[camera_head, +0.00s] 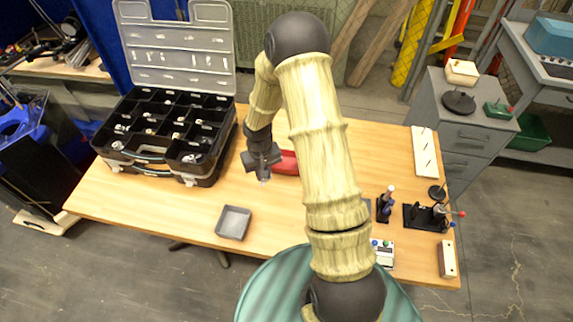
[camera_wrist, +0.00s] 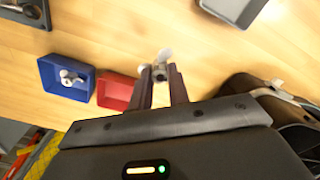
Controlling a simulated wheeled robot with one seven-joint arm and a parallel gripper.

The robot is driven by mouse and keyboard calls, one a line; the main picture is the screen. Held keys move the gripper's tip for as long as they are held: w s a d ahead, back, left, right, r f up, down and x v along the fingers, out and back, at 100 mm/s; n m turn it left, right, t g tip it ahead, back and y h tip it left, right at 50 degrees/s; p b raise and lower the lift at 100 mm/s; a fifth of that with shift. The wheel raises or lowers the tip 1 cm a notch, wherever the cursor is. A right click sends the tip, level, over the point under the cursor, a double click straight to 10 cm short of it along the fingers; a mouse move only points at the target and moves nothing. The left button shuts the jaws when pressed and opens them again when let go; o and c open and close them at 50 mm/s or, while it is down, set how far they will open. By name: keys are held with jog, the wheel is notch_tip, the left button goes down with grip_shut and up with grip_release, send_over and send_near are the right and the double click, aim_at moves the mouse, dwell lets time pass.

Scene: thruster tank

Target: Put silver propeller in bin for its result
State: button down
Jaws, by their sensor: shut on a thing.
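My gripper (camera_wrist: 161,82) is shut on a silver propeller (camera_wrist: 164,58), which sticks out past the fingertips in the wrist view. In the head view my gripper (camera_head: 263,174) is over the middle of the table, just left of a red bin (camera_head: 288,161); the propeller is too small to make out clearly there. The wrist view shows the red bin (camera_wrist: 114,92) beside a blue bin (camera_wrist: 44,72). A silver propeller-like piece (camera_wrist: 70,77) lies in the blue bin. My arm hides the blue bin in the head view.
A grey tray (camera_head: 221,221) sits at the table's front left; it also shows in the wrist view (camera_wrist: 247,17). An open black parts case (camera_head: 124,157) with several compartments stands at left. Black stands (camera_head: 430,218), a small control box (camera_head: 383,254) and a white pegged strip (camera_head: 424,153) are at right.

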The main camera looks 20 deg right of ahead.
jog(key=w+d+r+n+b, duration=0.1)
jog(key=w+d+b, duration=0.2)
jog(key=w+d, duration=0.6)
jog(key=d, duration=0.3)
jog(key=shift+r+n, duration=0.3)
